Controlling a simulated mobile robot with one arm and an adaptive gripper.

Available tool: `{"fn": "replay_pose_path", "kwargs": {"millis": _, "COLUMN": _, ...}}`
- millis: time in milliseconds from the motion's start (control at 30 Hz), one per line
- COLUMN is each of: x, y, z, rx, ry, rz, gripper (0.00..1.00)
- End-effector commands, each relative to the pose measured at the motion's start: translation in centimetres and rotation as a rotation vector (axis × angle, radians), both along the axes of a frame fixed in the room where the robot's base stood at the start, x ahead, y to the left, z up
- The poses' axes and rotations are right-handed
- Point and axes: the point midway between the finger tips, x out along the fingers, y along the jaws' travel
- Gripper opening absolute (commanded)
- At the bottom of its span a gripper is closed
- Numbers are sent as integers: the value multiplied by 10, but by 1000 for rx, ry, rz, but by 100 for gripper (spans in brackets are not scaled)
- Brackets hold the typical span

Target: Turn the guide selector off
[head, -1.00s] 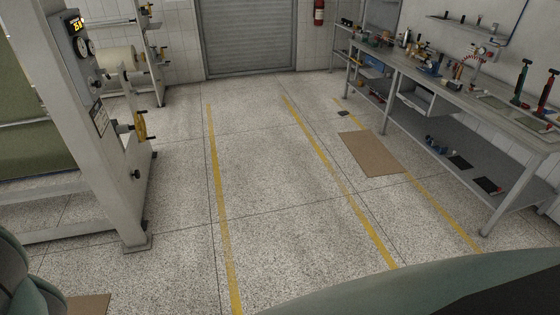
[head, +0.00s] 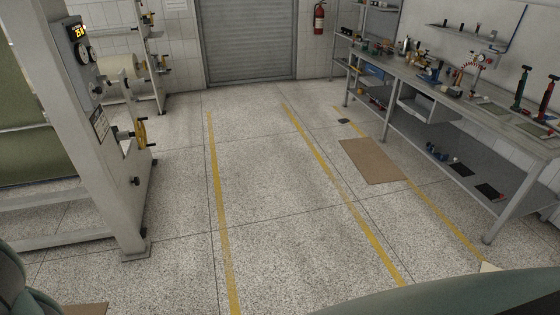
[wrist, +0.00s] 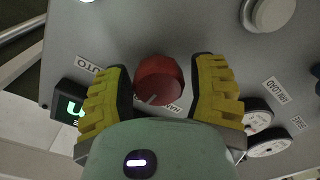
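In the wrist view a round red selector knob (wrist: 159,80) with a pale pointer line stands on a grey panel (wrist: 215,30). No name for the knob is readable. My gripper (wrist: 161,83) has its two yellow ribbed fingers on either side of the knob. The fingers are apart, with gaps between them and the knob's sides; depth to the knob is unclear. My gripper does not show in the head view.
In the head view a machine frame (head: 105,150) stands left and a workbench (head: 470,110) right. The floor between is mostly clear, with a brown mat (head: 372,160).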

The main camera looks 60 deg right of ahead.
Motion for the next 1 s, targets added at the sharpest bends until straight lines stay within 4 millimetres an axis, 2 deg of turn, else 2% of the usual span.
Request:
{"fn": "replay_pose_path", "kwargs": {"millis": 33, "x": 0, "y": 0, "z": 0, "rx": 0, "ry": 0, "rz": 0, "gripper": 63}}
{"fn": "replay_pose_path", "kwargs": {"millis": 167, "x": 0, "y": 0, "z": 0, "rx": 0, "ry": 0, "rz": 0, "gripper": 75}}
{"fn": "replay_pose_path", "kwargs": {"millis": 533, "x": -3, "y": -6, "z": 0, "rx": -1, "ry": -1, "rz": -1, "gripper": 75}}
{"fn": "replay_pose_path", "kwargs": {"millis": 667, "x": -12, "y": -17, "z": -1, "rx": -1, "ry": -2, "rz": -3, "gripper": 75}}
{"fn": "replay_pose_path", "kwargs": {"millis": 1000, "x": -46, "y": -58, "z": -2, "rx": -3, "ry": 1, "rz": -4, "gripper": 75}}
